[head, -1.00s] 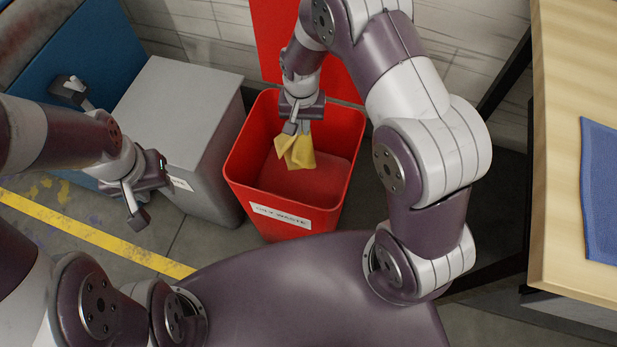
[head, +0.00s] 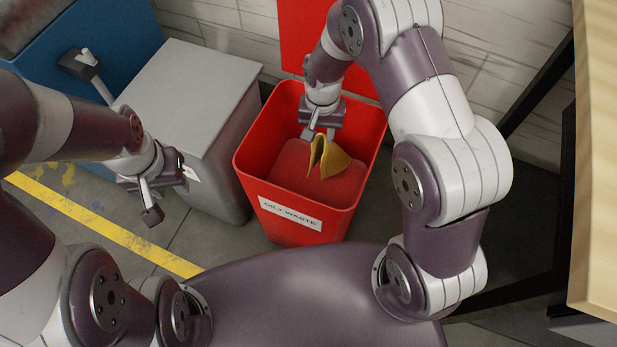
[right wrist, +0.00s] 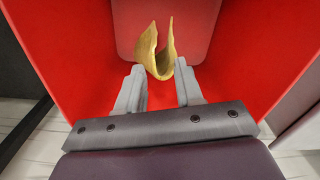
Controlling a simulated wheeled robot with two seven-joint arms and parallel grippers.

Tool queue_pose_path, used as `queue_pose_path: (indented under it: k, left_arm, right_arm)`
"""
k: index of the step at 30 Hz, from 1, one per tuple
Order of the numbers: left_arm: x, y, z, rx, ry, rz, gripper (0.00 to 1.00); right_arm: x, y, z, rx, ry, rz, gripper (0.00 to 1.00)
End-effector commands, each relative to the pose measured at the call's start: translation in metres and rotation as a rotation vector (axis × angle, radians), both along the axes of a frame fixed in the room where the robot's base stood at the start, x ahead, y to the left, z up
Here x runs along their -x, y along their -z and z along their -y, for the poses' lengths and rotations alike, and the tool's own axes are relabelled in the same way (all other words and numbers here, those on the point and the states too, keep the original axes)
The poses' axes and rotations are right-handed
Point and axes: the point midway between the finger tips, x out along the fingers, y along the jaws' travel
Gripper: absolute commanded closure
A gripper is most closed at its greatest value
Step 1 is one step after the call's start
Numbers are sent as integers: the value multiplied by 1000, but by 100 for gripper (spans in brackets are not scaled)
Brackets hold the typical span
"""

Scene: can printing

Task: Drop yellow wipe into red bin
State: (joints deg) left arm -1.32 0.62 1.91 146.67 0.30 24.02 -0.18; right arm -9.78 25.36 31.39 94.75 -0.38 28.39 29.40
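The yellow wipe (head: 330,160) is a folded, creased cloth inside the red bin (head: 301,212), just below my right gripper (head: 320,131). In the right wrist view the wipe (right wrist: 154,58) is bent into a U shape just beyond and between the fingertips. The fingers of the right gripper (right wrist: 160,78) stand apart there, with gaps on both sides of the wipe. I cannot tell whether the wipe touches the bin's inner floor. My left gripper (head: 115,138) is wide open and empty, to the left of the bin.
A grey lidded bin (head: 190,80) stands left of the red bin, with a blue cabinet (head: 120,30) behind it. A wooden table (head: 597,160) is at the right edge. A yellow stripe (head: 110,229) crosses the floor at left.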

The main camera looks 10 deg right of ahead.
Motion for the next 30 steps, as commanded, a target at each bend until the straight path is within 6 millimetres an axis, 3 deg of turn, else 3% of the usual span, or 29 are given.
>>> queue_pose_path:
  k: [5,8,14,18,25,30]
  left_arm:
    - [0,0,0,0,0,0,62]
    - [0,0,0,0,0,0,62]
    - [0,0,0,0,0,0,62]
    - [0,0,0,0,0,0,62]
    - [0,-1,0,0,0,0,62]
    - [0,-19,0,0,0,0,62]
  right_arm:
    - [0,0,0,0,0,0,65]
    - [0,0,0,0,0,0,33]
    - [0,0,0,0,0,0,33]
    - [0,0,0,0,0,0,0]
    - [0,-1,0,0,0,0,0]
    - [0,-19,0,0,0,0,0]
